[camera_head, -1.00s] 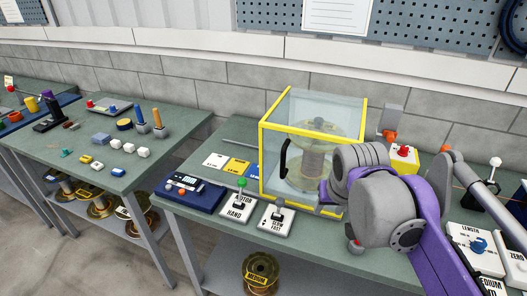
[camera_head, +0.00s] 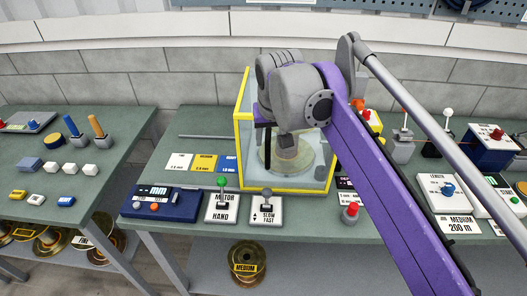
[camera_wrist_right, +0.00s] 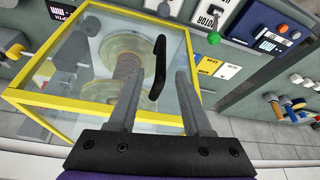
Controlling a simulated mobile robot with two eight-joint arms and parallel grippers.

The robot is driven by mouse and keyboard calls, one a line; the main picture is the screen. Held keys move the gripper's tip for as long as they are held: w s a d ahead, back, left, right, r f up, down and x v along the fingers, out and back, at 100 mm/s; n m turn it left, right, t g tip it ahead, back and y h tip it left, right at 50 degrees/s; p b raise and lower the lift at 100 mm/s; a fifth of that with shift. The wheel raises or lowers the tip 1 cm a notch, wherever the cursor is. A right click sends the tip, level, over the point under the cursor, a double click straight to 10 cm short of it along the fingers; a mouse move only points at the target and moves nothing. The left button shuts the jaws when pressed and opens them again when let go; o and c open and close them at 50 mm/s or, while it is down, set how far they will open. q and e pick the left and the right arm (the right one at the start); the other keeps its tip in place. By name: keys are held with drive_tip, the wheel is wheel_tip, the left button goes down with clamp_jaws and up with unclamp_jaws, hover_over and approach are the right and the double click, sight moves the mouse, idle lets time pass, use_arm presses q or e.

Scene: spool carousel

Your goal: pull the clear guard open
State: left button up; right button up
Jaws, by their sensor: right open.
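The clear guard (camera_head: 241,155) is a see-through box with yellow edges, standing over a spool (camera_head: 285,157) on the bench. It also fills the upper left of the right wrist view (camera_wrist_right: 60,106). Its black bar handle (camera_wrist_right: 158,66) shows plainly there. My right gripper (camera_wrist_right: 157,75) is open, its two grey fingers apart and pointing at the handle. The handle appears in the gap between the fingertips; I cannot tell how far it reaches in. In the head view my right arm covers much of the guard and the gripper's fingers. My left gripper is not in view.
A motor switch box (camera_head: 222,208) with a green knob and a slow/fast switch box (camera_head: 266,210) stand in front of the guard. A blue meter box (camera_head: 160,203) is to their left. A red-topped button (camera_head: 351,212) stands at right. A gap separates the left table.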

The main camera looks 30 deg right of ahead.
sight(267, 153)
drive_tip(key=x, duration=0.8)
drive_tip(key=shift+w+f, duration=0.15)
drive_tip(key=shift+f, duration=0.25)
clamp_jaws()
idle(0.9)
